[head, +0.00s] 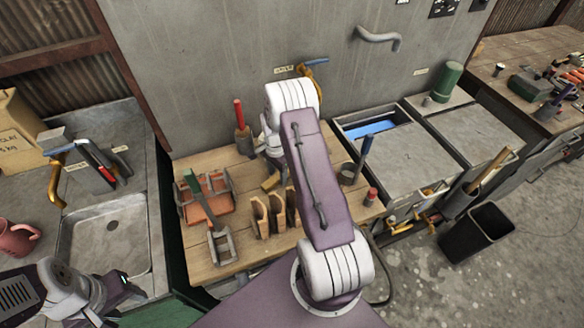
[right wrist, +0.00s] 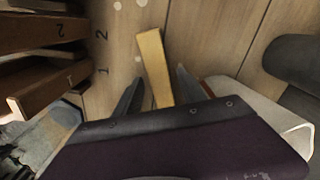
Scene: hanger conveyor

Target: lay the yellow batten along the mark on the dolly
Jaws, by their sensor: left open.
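The yellow batten (head: 270,182) lies on the wooden workbench, partly hidden by my right arm in the head view. In the right wrist view the batten (right wrist: 154,68) is a short, flat, pale yellow bar, its near end between the fingers of my right gripper (right wrist: 160,92). A gap shows on each side, so the gripper is open and not holding it. My left gripper (head: 132,288) is open and empty at the lower left, near the sink. I cannot make out with certainty the dolly or its mark.
Wooden holders (head: 260,214) stand near the batten; numbers 1 and 2 show beside them in the right wrist view. An orange tray (head: 206,207) with grey clamps is left of them. A red-handled tool (head: 239,114) stands behind. A black bin (head: 478,234) is on the floor.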

